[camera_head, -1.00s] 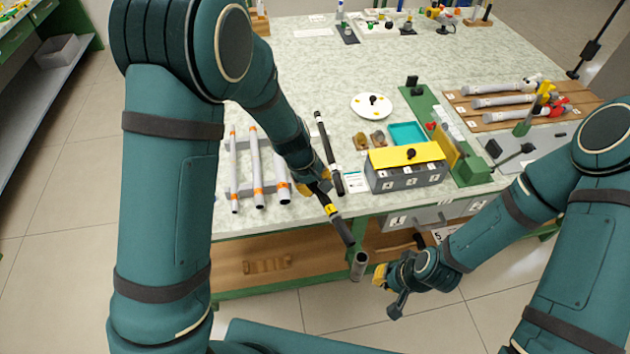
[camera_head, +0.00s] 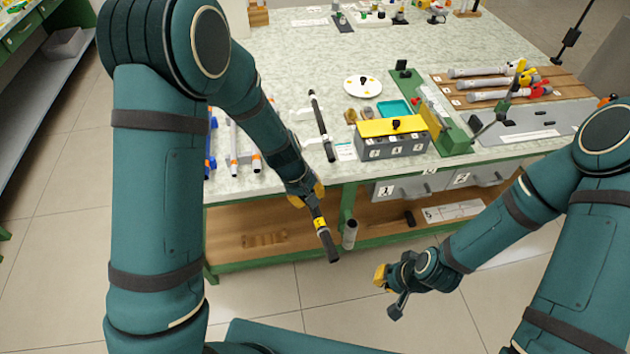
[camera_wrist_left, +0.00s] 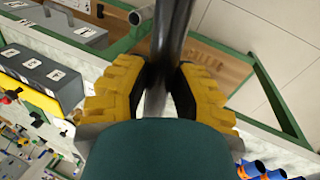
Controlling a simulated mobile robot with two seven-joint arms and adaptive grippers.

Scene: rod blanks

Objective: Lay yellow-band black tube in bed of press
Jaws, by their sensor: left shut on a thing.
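The black tube with a yellow band (camera_head: 320,223) is in my left gripper (camera_head: 306,196), hanging tilted in front of the table edge, its lower end toward the floor. In the left wrist view the dark tube (camera_wrist_left: 170,45) runs between the yellow finger pads, which are closed on it. The press appears to be the green-based fixture (camera_head: 452,138) with an upright lever, at the right of the table; its bed is hard to make out. My right gripper (camera_head: 388,290) is empty, its fingers apart, low in front of the table.
Another black tube (camera_head: 321,126) lies on white supports. Grey tubes with orange bands (camera_head: 233,150) lie at the left. A grey box with a yellow lid (camera_head: 393,138) stands beside the green fixture.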

